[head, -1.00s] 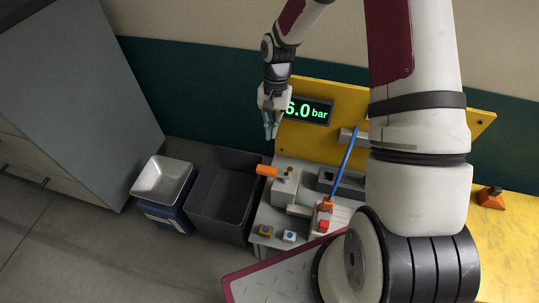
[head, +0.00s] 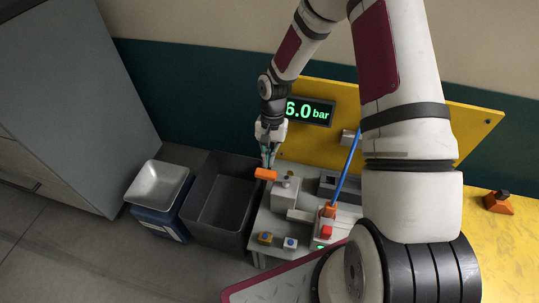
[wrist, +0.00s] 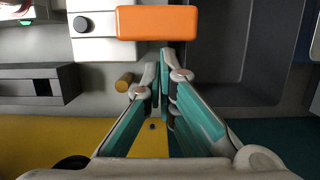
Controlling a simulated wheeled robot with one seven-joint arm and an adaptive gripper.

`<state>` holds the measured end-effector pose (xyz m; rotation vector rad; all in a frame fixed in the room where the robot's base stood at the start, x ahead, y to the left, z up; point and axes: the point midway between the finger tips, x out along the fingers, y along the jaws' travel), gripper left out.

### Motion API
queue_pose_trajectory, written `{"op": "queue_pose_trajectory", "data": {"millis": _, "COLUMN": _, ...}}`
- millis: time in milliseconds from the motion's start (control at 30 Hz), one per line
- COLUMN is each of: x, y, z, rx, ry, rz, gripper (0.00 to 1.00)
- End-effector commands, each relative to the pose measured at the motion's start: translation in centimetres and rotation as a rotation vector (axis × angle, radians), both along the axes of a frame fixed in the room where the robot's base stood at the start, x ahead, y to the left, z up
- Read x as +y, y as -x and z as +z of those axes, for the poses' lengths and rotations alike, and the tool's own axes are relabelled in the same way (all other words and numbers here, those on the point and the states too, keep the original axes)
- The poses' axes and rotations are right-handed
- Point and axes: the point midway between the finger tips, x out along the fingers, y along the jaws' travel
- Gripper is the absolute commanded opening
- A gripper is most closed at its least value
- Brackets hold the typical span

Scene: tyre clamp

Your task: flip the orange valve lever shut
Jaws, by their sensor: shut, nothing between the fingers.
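The orange valve lever (head: 265,174) sticks out to the left from the pale grey valve block (head: 286,192) on the bench. My gripper (head: 268,163) points down just above the lever, with its fingers shut and empty. In the wrist view the lever (wrist: 156,23) lies across the top centre, and my gripper (wrist: 162,58) has its fingertips at or just below the lever's lower edge. I cannot tell whether they touch it. The pressure display (head: 308,111) reads 6.0 bar.
A dark grey open bin (head: 193,205) stands left of the bench, with a pale tray (head: 157,184) beyond it. A blue rod (head: 347,165) with an orange base rises right of the valve. A yellow panel (head: 345,92) stands behind.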

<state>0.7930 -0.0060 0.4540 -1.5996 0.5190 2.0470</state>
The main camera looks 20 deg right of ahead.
Motion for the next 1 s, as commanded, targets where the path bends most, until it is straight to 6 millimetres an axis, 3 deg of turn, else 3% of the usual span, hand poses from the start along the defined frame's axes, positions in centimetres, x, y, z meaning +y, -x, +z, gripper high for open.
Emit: {"op": "queue_pose_trajectory", "data": {"millis": 1000, "x": 0.96, "y": 0.40, "z": 0.06, "rx": 0.001, "ry": 0.000, "rz": 0.124, "gripper": 0.00}}
